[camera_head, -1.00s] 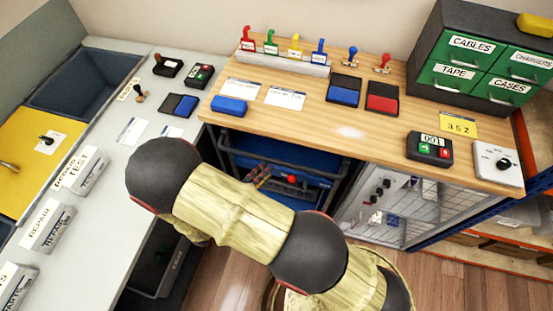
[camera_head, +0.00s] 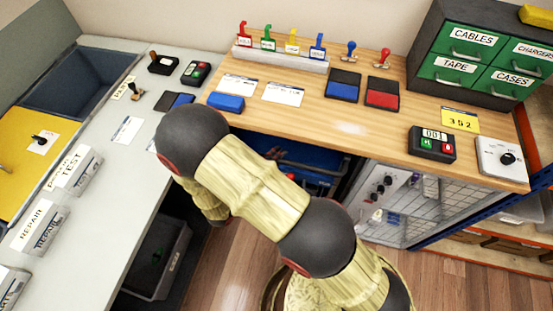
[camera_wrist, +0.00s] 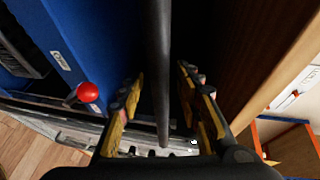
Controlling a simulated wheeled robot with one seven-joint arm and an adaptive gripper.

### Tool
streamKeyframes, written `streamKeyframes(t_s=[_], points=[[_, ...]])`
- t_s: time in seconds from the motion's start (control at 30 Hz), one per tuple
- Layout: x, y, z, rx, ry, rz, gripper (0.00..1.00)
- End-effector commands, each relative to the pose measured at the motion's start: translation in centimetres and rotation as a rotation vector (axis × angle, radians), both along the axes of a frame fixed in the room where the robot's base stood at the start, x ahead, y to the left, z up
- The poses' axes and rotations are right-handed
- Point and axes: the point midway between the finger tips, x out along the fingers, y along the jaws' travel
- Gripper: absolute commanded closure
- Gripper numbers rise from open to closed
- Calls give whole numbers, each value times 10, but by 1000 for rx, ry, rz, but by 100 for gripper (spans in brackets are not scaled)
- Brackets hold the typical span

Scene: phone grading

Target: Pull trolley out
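The blue trolley (camera_head: 312,152) stands in the bay under the wooden worktop, mostly hidden behind my arm in the head view. In the wrist view its blue body (camera_wrist: 85,40) fills the left side, with a red knob (camera_wrist: 87,92) on it. A dark bar (camera_wrist: 158,70), which looks like the trolley's handle, runs down the middle of the wrist view. My gripper (camera_wrist: 163,90) is open, with one finger on each side of this bar. Gaps show between the bar and both fingers. The head view mostly hides my gripper behind my arm.
The wooden worktop (camera_head: 300,110) overhangs the bay, and its edge is close on the right in the wrist view. A wire-fronted cabinet (camera_head: 400,205) stands right of the bay. The grey counter (camera_head: 95,215) lies left. Wooden floor (camera_head: 470,275) is open in front.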

Motion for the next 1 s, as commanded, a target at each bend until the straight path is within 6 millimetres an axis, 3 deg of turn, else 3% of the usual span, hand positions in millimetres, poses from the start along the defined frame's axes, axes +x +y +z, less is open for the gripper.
streamKeyframes(t_s=[0.63, 1.0], points=[[0, 0, 0, 1, 1, 0, 100], [0, 0, -1, 1, 1, 0, 100]])
